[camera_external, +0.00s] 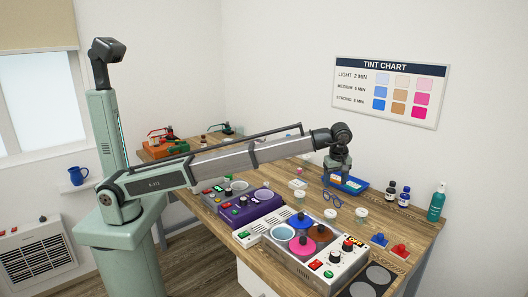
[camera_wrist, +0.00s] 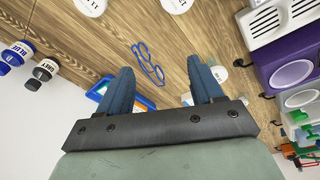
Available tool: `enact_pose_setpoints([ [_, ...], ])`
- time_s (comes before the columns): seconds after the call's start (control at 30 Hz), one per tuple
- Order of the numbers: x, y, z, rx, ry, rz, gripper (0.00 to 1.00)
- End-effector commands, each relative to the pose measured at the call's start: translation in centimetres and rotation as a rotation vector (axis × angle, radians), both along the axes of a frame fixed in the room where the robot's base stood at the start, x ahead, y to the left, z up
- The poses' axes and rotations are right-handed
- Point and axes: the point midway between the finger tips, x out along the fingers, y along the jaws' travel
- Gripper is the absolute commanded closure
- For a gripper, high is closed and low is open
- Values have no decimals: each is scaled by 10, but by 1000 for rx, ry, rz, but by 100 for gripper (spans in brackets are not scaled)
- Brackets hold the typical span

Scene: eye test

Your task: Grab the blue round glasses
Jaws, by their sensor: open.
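The blue round glasses (camera_external: 331,199) lie on the wooden bench, in front of the blue tray (camera_external: 356,188). In the wrist view the glasses (camera_wrist: 148,62) show beyond and between my fingertips, nearer the left finger, with open bench around them. My gripper (camera_external: 337,172) hangs at the end of the arm above the bench, near the tray and glasses. In the wrist view my gripper (camera_wrist: 163,75) has its two blue-grey fingers wide apart with nothing between them. The left finger hides part of the tray.
Small white-lidded pots (camera_external: 361,214) stand near the glasses. A white tinting unit (camera_external: 300,242) with coloured wells and a purple unit (camera_external: 250,205) stand left and in front. Bare wood surrounds the glasses.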

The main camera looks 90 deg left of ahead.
Motion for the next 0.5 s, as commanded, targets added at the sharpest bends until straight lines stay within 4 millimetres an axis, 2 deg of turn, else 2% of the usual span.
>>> enact_pose_setpoints([
  [0.03, 9, 25, 1, -31, 2, 59, 34],
  [0.2, 20, 79, 1, -118, 4, 210, 34],
  [0.33, 23, 104, 1, -157, 5, 278, 34],
  [0.5, 24, 115, -1, -176, 6, 309, 34],
])
